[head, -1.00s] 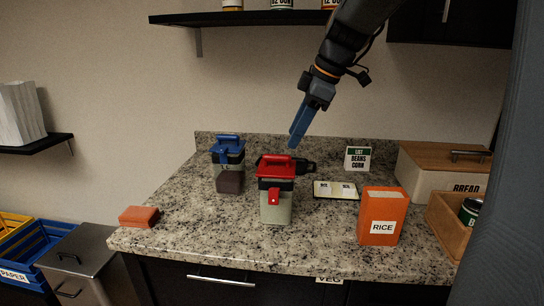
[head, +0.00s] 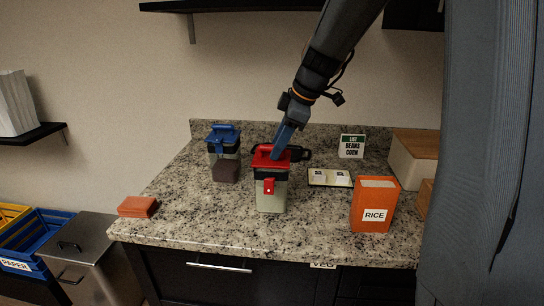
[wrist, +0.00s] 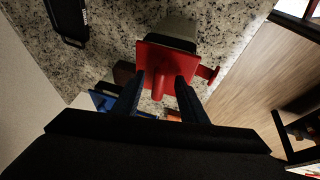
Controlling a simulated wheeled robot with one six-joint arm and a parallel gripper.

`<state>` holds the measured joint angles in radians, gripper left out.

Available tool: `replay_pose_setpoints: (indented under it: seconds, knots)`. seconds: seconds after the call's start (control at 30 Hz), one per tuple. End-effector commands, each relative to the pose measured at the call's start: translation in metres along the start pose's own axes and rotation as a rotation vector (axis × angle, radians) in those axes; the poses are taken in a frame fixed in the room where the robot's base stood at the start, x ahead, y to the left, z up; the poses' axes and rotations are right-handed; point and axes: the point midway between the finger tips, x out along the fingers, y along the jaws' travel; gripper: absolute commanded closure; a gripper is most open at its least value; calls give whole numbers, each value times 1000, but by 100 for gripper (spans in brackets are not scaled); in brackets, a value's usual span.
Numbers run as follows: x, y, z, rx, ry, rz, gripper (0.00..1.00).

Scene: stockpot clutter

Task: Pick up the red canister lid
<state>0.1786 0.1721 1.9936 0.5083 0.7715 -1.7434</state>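The red canister lid (head: 264,162) sits on a clear square canister (head: 272,197) with pale green contents, its red front latch hanging down. My gripper (head: 276,155) is at the lid's top, pointing down. In the wrist view the red lid (wrist: 168,60) shows with its raised handle (wrist: 158,87) between the two fingers of my gripper (wrist: 160,80). The fingers are apart, with visible gaps beside the handle. In the head view my fingers hide much of the handle.
A blue-lidded canister (head: 223,138) stands back left. A black object (head: 299,154) lies just behind the red-lidded canister. A terracotta block (head: 138,207) lies front left, with bare counter between.

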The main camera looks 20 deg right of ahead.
Motion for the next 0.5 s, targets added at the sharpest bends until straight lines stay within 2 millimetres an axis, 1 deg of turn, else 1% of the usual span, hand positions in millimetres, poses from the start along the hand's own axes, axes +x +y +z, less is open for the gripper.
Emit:
replay_pose_setpoints:
  seconds: [0.03, 0.07, 0.1, 0.27, 0.3, 0.5]
  knots:
    - [0, 0, 0, 0, 0, 0, 61]
    - [0, 0, 0, 0, 0, 0, 65]
    - [0, 0, 0, 0, 0, 0, 71]
    - [0, 0, 0, 0, 0, 0, 98]
    - [0, 0, 0, 0, 0, 0, 100]
    - [0, 0, 0, 0, 0, 0, 100]
